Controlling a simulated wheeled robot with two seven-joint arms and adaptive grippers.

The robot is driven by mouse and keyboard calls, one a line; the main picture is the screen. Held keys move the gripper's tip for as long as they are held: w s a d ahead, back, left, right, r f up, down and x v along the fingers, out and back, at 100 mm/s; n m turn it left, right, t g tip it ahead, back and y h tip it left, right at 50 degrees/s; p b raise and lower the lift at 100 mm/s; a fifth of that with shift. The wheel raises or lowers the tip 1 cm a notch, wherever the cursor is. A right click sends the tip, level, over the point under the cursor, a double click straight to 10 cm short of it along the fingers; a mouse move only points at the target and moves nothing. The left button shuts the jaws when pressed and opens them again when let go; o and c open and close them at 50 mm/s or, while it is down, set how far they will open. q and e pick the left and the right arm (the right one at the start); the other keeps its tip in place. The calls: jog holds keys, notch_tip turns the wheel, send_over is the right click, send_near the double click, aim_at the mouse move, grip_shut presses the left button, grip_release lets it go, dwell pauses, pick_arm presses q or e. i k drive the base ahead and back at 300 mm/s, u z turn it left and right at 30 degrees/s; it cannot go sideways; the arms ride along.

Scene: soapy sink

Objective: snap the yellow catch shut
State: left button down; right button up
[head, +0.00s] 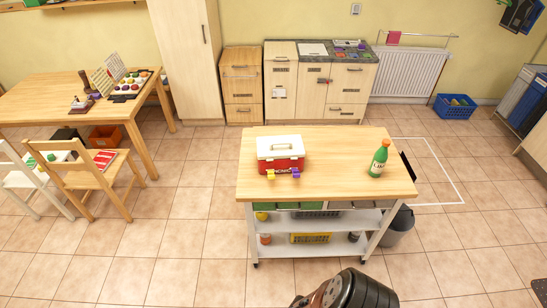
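The yellow catch (271,174) is on the front of a red box (281,163) with a white lid (279,146), at its left side. A purple catch (295,172) is on the same front, to the right. The box stands on the left part of the wooden top of a trolley (330,175). The lid looks down on the box. Both catches are too small to tell whether they are shut. Neither of my grippers shows in the head view.
The middle of the top is clear. A grey bin (399,228) is beside the trolley. Chairs (93,176) and a table (60,97) are at the left. Open tiled floor lies around.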

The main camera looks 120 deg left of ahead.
aim_at(271, 175)
jog(key=u, duration=2.05)
